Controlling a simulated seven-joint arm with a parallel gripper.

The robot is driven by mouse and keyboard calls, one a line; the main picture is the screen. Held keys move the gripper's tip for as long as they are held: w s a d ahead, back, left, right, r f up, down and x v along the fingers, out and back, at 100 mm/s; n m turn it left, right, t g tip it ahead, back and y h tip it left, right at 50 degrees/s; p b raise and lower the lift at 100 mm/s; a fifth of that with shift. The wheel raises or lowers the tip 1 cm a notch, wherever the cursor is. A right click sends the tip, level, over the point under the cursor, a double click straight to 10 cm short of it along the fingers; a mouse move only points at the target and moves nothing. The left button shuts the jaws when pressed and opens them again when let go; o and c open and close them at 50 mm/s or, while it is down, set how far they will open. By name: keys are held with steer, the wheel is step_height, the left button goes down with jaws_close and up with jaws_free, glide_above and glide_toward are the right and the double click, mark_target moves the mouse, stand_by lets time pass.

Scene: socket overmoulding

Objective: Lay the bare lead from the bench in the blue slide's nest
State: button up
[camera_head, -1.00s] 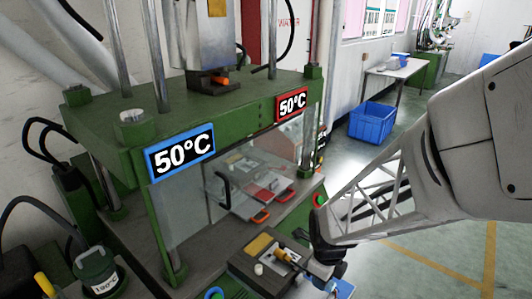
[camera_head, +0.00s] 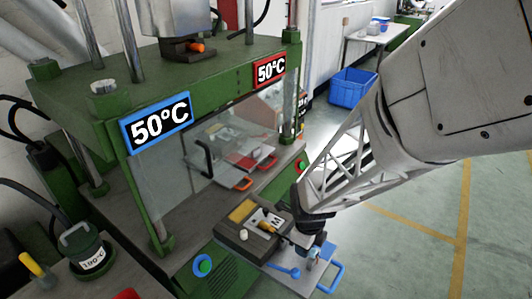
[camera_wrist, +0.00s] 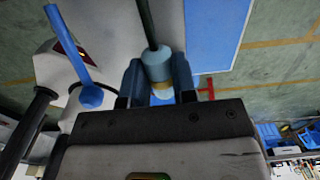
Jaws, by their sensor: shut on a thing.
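My gripper (camera_wrist: 158,88) is shut on the lead, seen in the wrist view as a pale blue cylindrical end (camera_wrist: 157,66) with a dark cable running up out of the picture. The two dark blue fingers stand on either side of this end. In the head view my gripper (camera_head: 312,252) is low over the blue slide, a pale plate (camera_head: 283,281) with a blue handle (camera_head: 334,277) at the lower right. The nest is hidden by my gripper and wrist; I cannot tell whether the lead touches it.
A blue lever (camera_head: 286,271) lies on the slide, close to my gripper. A dark block with a yellow pad (camera_head: 241,211) stands to the left. The green press (camera_head: 95,95) rises behind it, with a red slide (camera_head: 245,163) inside. A hot pot (camera_head: 82,246) is at lower left.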

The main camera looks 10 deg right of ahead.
stand_by(0.3)
steer(key=o, duration=1)
steer(key=shift+r, duration=0.15)
steer(key=shift+r, duration=3.8)
